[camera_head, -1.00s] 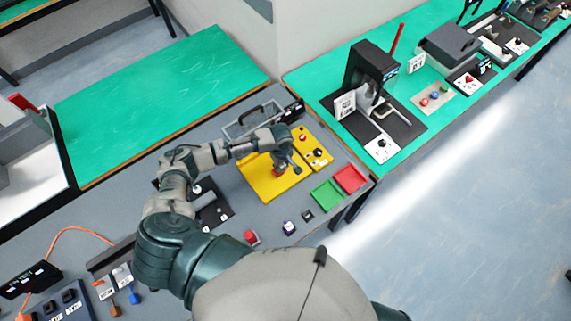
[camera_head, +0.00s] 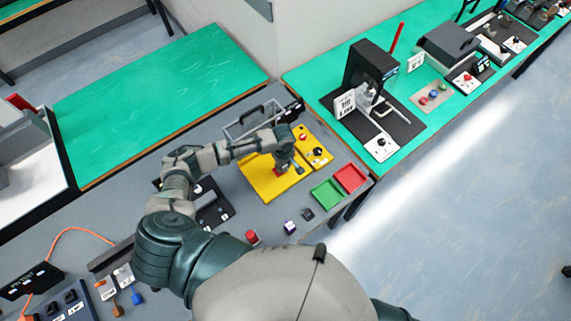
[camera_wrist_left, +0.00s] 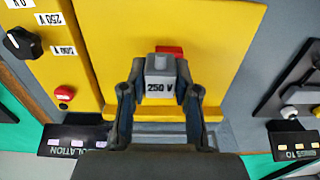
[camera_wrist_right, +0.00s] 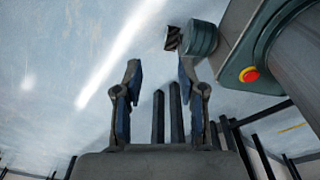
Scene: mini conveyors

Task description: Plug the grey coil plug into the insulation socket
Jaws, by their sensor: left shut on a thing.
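My left gripper (camera_head: 282,164) is over the yellow panel (camera_head: 258,184) on the grey bench. In the left wrist view, its fingers (camera_wrist_left: 160,88) are shut on a grey block marked "250 V" (camera_wrist_left: 159,70), which I take to be the grey coil plug. A red part (camera_wrist_left: 169,50) shows just behind the block, against the yellow panel (camera_wrist_left: 140,25). The block hides most of this part, and I cannot tell whether they touch or are joined. No socket opening is visible. My right gripper (camera_wrist_right: 158,78) is open and empty, with floor behind it.
A yellow box with knobs (camera_head: 313,147) adjoins the panel. Green (camera_head: 327,193) and red (camera_head: 350,178) trays lie to the right. Small red (camera_head: 252,237), purple-white (camera_head: 290,227) and black (camera_head: 307,213) pieces stand near the front edge.

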